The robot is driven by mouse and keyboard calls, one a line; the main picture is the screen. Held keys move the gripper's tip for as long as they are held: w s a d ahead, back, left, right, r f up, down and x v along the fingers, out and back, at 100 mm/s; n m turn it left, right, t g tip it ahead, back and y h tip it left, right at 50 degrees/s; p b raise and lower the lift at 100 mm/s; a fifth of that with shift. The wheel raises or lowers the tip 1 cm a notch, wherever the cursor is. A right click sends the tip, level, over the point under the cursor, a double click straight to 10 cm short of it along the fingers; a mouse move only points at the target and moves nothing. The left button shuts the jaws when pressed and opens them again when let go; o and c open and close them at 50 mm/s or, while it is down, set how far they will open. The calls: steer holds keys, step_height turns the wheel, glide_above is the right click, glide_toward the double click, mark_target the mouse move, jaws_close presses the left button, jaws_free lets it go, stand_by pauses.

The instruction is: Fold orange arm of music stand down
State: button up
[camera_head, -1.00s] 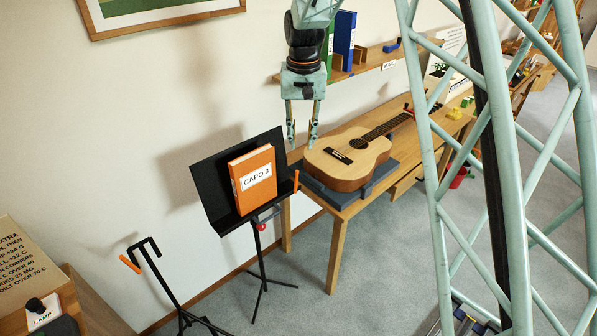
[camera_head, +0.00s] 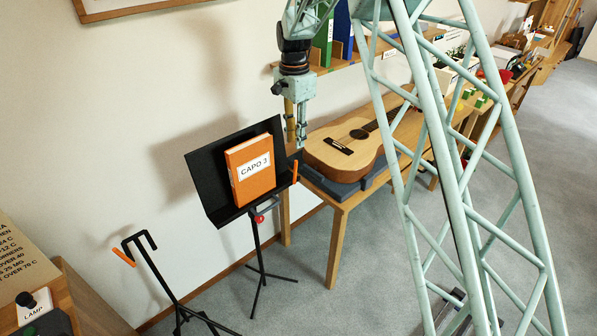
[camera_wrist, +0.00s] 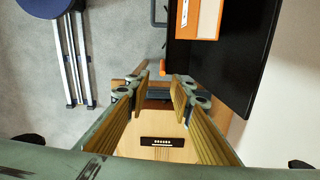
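The black music stand (camera_head: 205,180) is at centre left in the head view. It holds an orange book labelled CAPO 3 (camera_head: 250,168). The orange arm (camera_head: 295,172) stands upright at the right edge of its desk; its small orange end also shows in the wrist view (camera_wrist: 162,67), beyond the fingertips. My gripper (camera_head: 296,140) points down above and close to the orange arm, in front of the guitar. In the wrist view its two fingers (camera_wrist: 157,90) are apart with nothing between them. I cannot tell the exact gap to the arm.
A guitar (camera_head: 335,155) lies on a grey cradle on the wooden table (camera_head: 340,205) behind my gripper. A second black stand (camera_head: 160,275) with an orange hook piece is at lower left. A shelf (camera_head: 345,62) with binders is above.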

steer(key=shift+w+a+f+m, duration=0.1)
steer(key=shift+w+f+m, duration=0.3)
steer(key=shift+f+m, duration=0.15)
steer(key=b, duration=0.2)
glide_above(296, 182)
steer(key=shift+w+f, duration=0.2)
steer(key=shift+f, duration=3.25)
steer(key=shift+w+f, duration=0.2)
steer(key=shift+f, duration=3.2)
steer(key=shift+c, duration=0.5)
jaws_close()
